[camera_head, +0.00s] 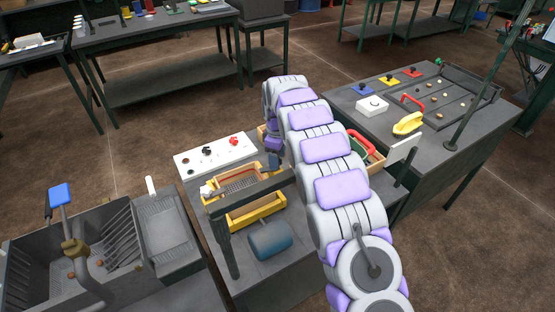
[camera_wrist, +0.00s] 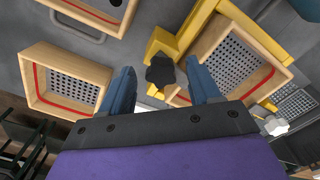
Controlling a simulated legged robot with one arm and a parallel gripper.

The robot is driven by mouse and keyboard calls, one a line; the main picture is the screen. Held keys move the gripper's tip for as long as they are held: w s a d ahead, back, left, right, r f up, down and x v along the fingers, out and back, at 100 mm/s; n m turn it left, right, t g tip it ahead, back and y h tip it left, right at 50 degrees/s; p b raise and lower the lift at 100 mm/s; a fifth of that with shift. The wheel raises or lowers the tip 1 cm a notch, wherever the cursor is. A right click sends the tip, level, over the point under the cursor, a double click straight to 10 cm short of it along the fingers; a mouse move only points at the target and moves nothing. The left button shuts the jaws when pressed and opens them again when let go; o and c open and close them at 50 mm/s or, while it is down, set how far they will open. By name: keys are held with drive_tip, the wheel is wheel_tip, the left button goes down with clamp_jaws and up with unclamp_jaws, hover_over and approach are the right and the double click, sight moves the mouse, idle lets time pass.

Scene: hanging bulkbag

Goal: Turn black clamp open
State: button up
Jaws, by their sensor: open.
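In the wrist view, a black lobed clamp knob (camera_wrist: 160,72) sits on a yellow clamp body (camera_wrist: 160,44) beside a wooden-framed perforated tray (camera_wrist: 232,62). My gripper (camera_wrist: 160,67) has its two blue fingers spread, one on each side of the black knob. I cannot tell whether either finger touches it. In the head view, my gripper (camera_head: 273,155) is at the right end of the yellow-framed box (camera_head: 240,211), and the black knob is not clearly visible there. A white knob (camera_wrist: 276,126) is on the far side of the tray; it also shows in the head view (camera_head: 206,191).
A white panel (camera_head: 190,163) with red and black knobs lies behind the box. Another wooden tray (camera_wrist: 62,82) lies left of my fingers. Grey bins (camera_head: 75,250) stand at left.

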drive_tip(key=shift+f, duration=0.25)
drive_tip(key=c, duration=1)
drive_tip(key=shift+c, duration=0.2)
